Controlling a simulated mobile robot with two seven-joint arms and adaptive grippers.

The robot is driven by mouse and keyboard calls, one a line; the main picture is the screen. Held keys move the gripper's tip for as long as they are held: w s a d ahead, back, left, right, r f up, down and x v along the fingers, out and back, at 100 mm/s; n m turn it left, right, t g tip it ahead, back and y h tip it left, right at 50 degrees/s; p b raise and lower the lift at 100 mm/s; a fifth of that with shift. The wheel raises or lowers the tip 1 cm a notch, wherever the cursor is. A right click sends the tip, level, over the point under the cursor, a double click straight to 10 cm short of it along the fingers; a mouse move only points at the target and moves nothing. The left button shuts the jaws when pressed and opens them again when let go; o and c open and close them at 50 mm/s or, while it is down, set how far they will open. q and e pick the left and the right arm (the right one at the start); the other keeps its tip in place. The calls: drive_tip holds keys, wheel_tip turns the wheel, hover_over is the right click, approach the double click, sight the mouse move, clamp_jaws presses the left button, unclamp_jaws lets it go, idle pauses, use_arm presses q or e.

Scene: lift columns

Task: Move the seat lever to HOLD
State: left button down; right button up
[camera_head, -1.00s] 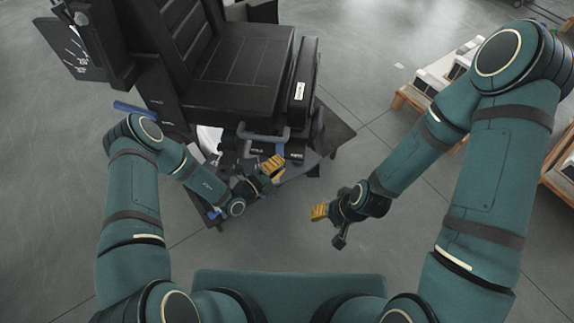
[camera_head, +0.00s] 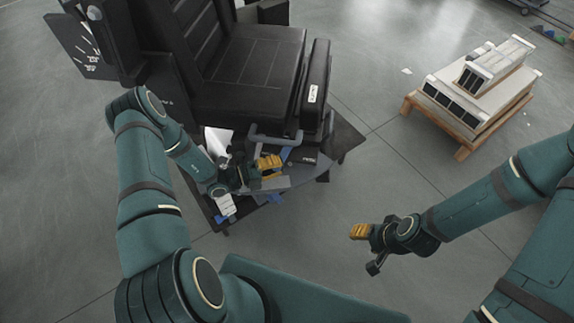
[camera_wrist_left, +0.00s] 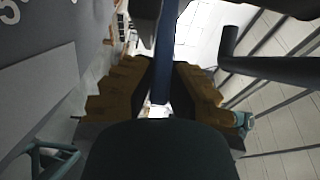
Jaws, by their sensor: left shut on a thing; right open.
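The black seat (camera_head: 250,70) stands on a dark base at upper middle in the head view. A blue-grey bent handle (camera_head: 272,141) sticks out under its front edge. My left gripper (camera_head: 268,164) is below that handle. In the left wrist view, my left gripper (camera_wrist_left: 160,85) has its yellow fingers on both sides of a dark blue bar (camera_wrist_left: 167,45), which I take for the seat lever, and is shut on it. The lever's position mark cannot be read. My right gripper (camera_head: 360,231) is open and empty, over the floor right of the seat.
A dark bent tube (camera_wrist_left: 275,66) is close on the right in the wrist view, and a grey marked panel (camera_wrist_left: 38,95) on the left. A wooden pallet (camera_head: 463,150) with white boxes stands at the right. The floor between seat and pallet is clear.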

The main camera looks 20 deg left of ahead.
use_arm(q)
drive_tip(key=shift+w+a+r, duration=0.1)
drive_tip(key=shift+w, duration=0.05)
drive_tip(key=c, duration=0.9)
unclamp_jaws()
drive_tip(key=shift+c, duration=0.2)
drive_tip(key=v, duration=1.2)
